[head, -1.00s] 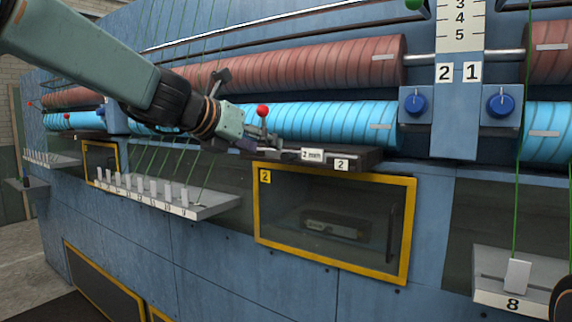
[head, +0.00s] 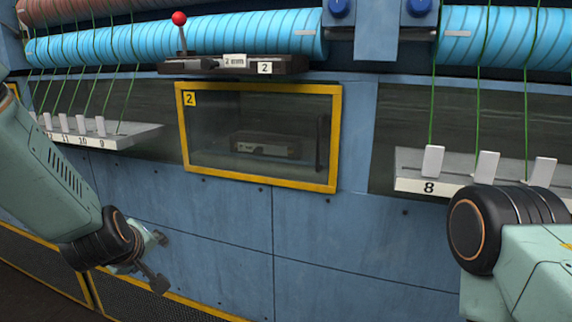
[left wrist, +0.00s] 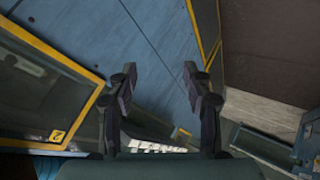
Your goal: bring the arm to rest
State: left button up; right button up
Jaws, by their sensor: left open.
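My left arm (head: 55,185) comes in from the left of the head view and slopes downward. Its gripper (head: 155,260) is low in front of the blue lower panels, clear of the ledge and the window. In the left wrist view the two fingers of the left gripper (left wrist: 160,85) stand apart with nothing between them. Part of my right arm (head: 510,240) shows at the lower right of the head view; its gripper is out of the picture.
A yellow-framed window (head: 258,180) marked 2 sits mid-machine, below a dark ledge (head: 235,65) with a red-knobbed lever (head: 180,20). Numbered shelves with white tabs stand left (head: 120,137) and right (head: 410,180). Blue rollers (head: 250,35) run above. Bare blue panels (head: 320,235) fill the lower middle.

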pick_arm(q)
jog(key=s+d+f+m+g+h+b, duration=0.1)
jog(key=s+f+m+g+b, duration=0.15)
jog(key=s+f, duration=0.7)
jog(key=s+d+f+m+g+b, duration=0.15)
jog(key=s+f+m+b, duration=0.35)
jog(key=f, duration=0.7)
jog(key=s+d+f+m+g+h+b, duration=0.1)
jog(key=s+d+f+m+b, duration=0.1)
jog(key=s+f, duration=0.75)
jog(key=s+f+g+b, duration=0.4)
jog(key=s+f+b, duration=0.2)
jog(key=s+f, duration=0.7)
jog(key=shift+s+d+f+m, duration=0.3)
jog(key=shift+s+f+m, duration=0.1)
jog(key=shift+s, duration=0.5)
